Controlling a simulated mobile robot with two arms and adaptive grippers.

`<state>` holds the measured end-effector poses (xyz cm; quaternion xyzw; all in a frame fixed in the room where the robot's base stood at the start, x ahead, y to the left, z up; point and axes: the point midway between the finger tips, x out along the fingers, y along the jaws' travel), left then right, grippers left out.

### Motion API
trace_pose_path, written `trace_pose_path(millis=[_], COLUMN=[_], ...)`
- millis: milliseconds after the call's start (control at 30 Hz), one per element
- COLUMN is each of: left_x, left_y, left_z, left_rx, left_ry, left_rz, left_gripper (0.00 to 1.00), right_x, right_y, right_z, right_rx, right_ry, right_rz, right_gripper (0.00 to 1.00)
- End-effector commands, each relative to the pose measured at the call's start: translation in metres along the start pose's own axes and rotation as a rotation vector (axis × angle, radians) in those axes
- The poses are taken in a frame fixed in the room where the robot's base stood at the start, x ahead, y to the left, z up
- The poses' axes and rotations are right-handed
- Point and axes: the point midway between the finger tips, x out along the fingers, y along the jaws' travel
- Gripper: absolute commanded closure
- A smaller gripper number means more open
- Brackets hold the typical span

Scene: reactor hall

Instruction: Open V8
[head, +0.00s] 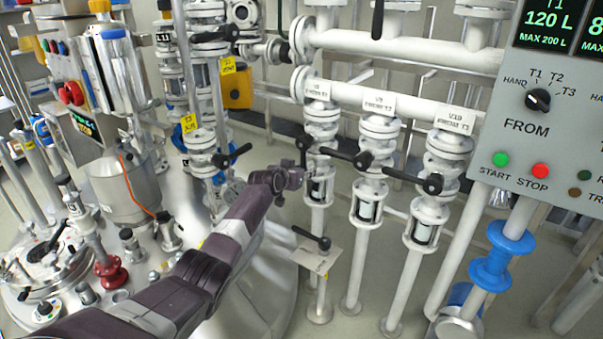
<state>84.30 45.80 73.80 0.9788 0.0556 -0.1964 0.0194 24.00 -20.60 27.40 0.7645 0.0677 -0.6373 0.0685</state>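The valve I take as V8 (318,133) is the leftmost of three white upright valves under a horizontal pipe. My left arm reaches in from the lower left. My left gripper (291,178) is at this handle, just left of the valve body. I cannot tell whether it touches the handle or whether its fingers are closed. My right gripper is not in view.
The neighbouring valves' black levers, the middle one (345,156) and the right one (411,178), point left. A control panel (545,130) is at right. Steel vessels and pipes crowd the left.

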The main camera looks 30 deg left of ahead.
Motion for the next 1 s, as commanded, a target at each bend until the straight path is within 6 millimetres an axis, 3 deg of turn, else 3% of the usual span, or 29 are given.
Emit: trace_pose_path(millis=[367, 1000], left_x=[-0.026, -0.105], left_y=[-0.001, 0.001], left_z=[0.001, 0.001], left_rx=[0.003, 0.001], left_ry=[0.001, -0.001], left_rz=[0.0, 0.002], left_gripper=[0.66, 0.66], right_x=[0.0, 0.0], right_y=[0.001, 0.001], right_z=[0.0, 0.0], right_rx=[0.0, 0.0], right_ry=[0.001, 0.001], right_rz=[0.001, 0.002], right_gripper=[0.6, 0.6])
